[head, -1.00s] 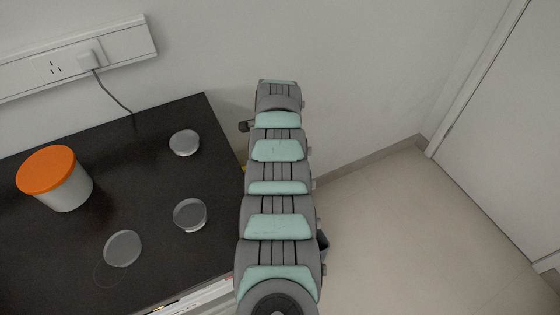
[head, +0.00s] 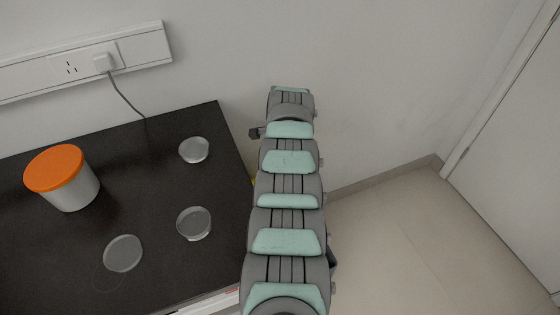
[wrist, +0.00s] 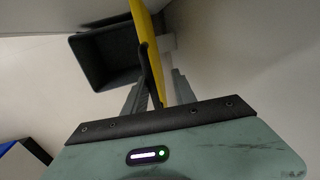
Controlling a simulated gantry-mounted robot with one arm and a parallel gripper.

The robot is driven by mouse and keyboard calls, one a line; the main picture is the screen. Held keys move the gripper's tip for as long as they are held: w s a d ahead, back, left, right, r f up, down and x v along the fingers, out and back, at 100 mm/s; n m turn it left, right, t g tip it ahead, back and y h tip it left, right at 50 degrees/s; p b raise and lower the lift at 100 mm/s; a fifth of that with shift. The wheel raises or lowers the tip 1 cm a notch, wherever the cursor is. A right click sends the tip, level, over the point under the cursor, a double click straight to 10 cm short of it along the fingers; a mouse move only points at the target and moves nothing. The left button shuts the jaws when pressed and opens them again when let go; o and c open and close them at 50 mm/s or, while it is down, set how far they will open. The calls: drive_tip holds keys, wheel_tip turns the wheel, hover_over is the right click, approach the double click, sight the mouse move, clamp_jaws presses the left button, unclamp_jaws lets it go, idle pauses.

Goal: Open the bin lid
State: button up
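A yellow panel (wrist: 146,40), likely part of the bin, shows almost edge-on in the wrist view, running from the top edge down between the fingers of my gripper (wrist: 158,82). A dark, box-like hollow (wrist: 103,57) lies to its left. A thin dark curved piece (wrist: 149,72) runs along the panel. My fingers are apart, one on each side of the panel. I cannot tell whether they touch it. In the head view my arm hides the gripper and most of the bin; only a yellow sliver (head: 253,181) shows beside the table edge.
A black table (head: 150,180) on the left holds a white tub with an orange lid (head: 62,178) and clear round dishes (head: 194,224). A wall socket strip (head: 85,65) is behind. Open floor (head: 400,245) lies to the right, with a door (head: 515,160) beyond.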

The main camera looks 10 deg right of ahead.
drive_tip(key=shift+s+a+r+p, duration=0.1)
drive_tip(key=shift+r+p, duration=0.45)
drive_tip(key=shift+p, duration=0.25)
wheel_tip(320, 180, up, 9)
drive_tip(key=s+p, duration=0.1)
drive_tip(key=p, duration=0.5)
drive_tip(key=shift+s+d+r, duration=0.2)
drive_tip(key=shift+s+d, duration=0.15)
drive_tip(key=shift+s, duration=0.05)
